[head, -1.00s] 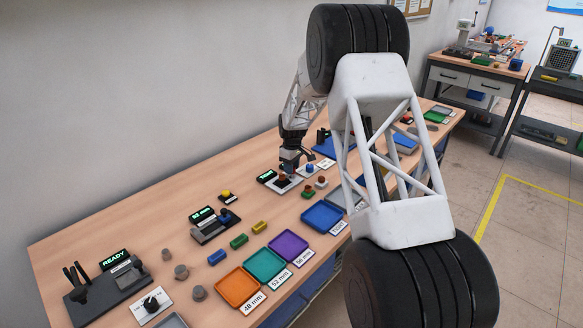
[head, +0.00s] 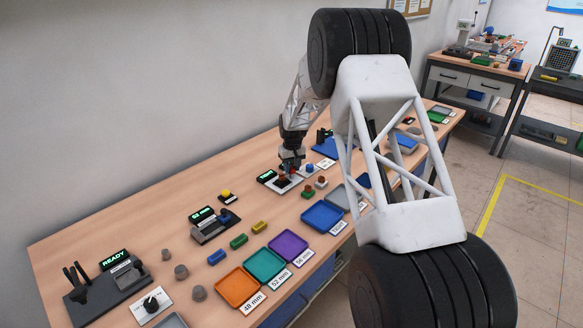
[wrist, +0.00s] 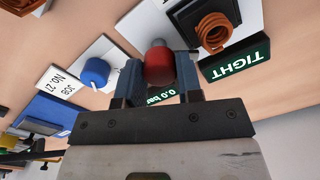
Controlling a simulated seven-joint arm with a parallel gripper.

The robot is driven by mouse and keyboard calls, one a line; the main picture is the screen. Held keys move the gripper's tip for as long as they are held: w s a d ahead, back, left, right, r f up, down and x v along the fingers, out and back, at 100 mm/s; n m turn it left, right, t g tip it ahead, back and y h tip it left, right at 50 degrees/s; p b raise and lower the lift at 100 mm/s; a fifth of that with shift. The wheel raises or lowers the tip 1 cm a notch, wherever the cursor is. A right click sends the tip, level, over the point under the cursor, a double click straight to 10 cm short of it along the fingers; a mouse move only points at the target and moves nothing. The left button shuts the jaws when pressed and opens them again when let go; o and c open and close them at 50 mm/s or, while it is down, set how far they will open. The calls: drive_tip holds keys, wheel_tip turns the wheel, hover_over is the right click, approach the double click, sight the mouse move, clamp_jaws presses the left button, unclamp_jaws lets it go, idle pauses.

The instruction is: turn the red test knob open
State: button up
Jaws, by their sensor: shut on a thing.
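The red test knob (wrist: 160,64) is in the wrist view, between the two fingers of my gripper (wrist: 158,72). The fingers are shut on its sides, and its rounded red top faces the camera. In the head view my gripper (head: 291,164) is low over the white plate on the bench, and only a small bit of red shows there. A blue knob (wrist: 95,72) is on a white plate to the left of the red knob in the wrist view. A display reading "0.0 bar" (wrist: 160,97) is partly hidden behind my gripper.
A copper coil (wrist: 213,30) on a dark block and a "TIGHT" display (wrist: 236,60) are close to the right finger in the wrist view. In the head view, an orange tray (head: 241,287), a teal tray (head: 265,264) and a purple tray (head: 289,245) line the bench's front.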

sight(292, 167)
drive_tip(key=m, duration=0.5)
drive_tip(key=shift+m, duration=0.3)
drive_tip(key=m, duration=0.5)
drive_tip(key=shift+m, duration=0.3)
drive_tip(key=o, duration=0.9)
drive_tip(key=shift+r, duration=0.15)
drive_tip(key=shift+s+d+r, duration=0.1)
drive_tip(key=shift+r, duration=3.7)
drive_tip(key=shift+r, duration=0.1)
